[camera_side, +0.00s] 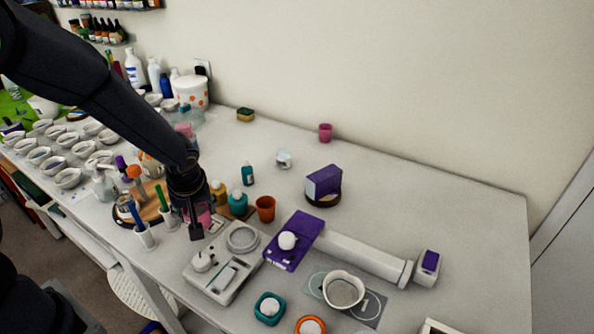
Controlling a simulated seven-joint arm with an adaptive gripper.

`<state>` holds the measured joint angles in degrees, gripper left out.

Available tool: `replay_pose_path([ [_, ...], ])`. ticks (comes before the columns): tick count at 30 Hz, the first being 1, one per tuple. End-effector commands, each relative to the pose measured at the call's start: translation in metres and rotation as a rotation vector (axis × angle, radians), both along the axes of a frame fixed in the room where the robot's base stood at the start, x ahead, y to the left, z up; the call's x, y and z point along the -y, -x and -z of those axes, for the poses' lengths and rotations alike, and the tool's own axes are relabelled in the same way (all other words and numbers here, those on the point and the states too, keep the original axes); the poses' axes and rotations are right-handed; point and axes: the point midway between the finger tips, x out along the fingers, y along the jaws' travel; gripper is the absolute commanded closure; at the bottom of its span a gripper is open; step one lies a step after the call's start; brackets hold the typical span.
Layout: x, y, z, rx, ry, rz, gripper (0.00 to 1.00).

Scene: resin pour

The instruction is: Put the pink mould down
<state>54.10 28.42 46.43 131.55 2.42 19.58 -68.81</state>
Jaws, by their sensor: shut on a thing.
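My gripper (196,232) points down over the left part of the white table, between the small bottles and the pale tray. A pink thing, seemingly the pink mould (206,219), shows beside the fingers and is partly hidden by them. The gripper is shut on it. From this view I cannot tell whether the mould touches the table or hangs just above it.
A pale tray (217,283) stands just right of the gripper. The table's back right (430,205) is clear.

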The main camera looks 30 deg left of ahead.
Motion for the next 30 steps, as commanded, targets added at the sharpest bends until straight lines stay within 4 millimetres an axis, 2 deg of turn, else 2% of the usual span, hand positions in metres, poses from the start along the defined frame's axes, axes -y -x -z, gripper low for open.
replay_pose_path([
  [3, -0.001, 0.001, 0.019, -0.004, -0.003, -0.002, 0.79],
  [6, -0.001, 0.001, 0.027, -0.002, -0.002, -0.001, 0.79],
  [23, 0.000, 0.000, 0.037, -0.002, -0.001, 0.000, 0.79],
  [24, 0.000, 0.000, 0.036, -0.002, 0.000, 0.001, 0.38],
  [30, 0.000, 0.000, 0.036, -0.002, 0.000, 0.001, 0.17],
])
